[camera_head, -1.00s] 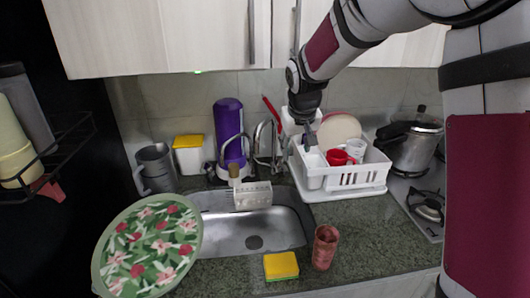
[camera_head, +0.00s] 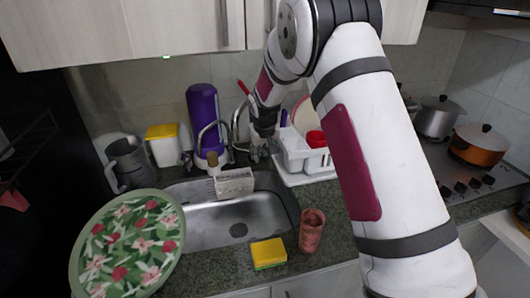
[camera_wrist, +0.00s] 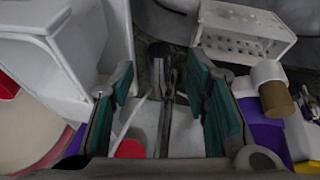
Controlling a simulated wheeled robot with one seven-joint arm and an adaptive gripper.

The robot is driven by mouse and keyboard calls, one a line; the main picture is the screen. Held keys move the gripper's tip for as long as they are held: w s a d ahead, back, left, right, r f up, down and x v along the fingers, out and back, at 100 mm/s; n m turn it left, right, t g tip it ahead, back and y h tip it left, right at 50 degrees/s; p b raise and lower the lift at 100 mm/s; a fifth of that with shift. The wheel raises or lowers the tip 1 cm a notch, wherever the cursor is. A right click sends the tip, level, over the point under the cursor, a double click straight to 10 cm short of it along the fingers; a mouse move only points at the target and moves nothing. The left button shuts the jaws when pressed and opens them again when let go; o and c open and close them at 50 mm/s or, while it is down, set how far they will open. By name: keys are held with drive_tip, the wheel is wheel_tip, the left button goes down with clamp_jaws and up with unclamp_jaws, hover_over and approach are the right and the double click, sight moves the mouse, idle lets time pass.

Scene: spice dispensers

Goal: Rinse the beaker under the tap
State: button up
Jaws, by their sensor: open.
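My gripper (camera_head: 258,148) is behind the sink (camera_head: 238,212), between the tap and the dish rack. In the wrist view its teal-padded fingers (camera_wrist: 165,88) are spread, with a dark metal stem (camera_wrist: 166,115) showing in the gap; I cannot tell whether they touch it. The curved chrome tap (camera_head: 237,122) stands at the back of the sink, just left of my gripper. No beaker can be made out for certain. A reddish patterned cup (camera_head: 311,231) stands upright on the counter right of the sink, apart from my gripper.
The white dish rack (camera_head: 292,148) stands right of my gripper, partly hidden by my arm. A white perforated caddy (camera_head: 235,184) is at the sink's back edge. A purple bottle-shaped unit (camera_head: 203,115) stands behind it. A sponge (camera_head: 268,253) and a floral tray (camera_head: 130,245) flank the basin.

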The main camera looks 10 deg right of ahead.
drive_tip(key=shift+w+f, duration=0.15)
drive_tip(key=shift+f, duration=0.25)
drive_tip(key=shift+c, duration=0.6)
drive_tip(key=shift+d, duration=0.1)
clamp_jaws()
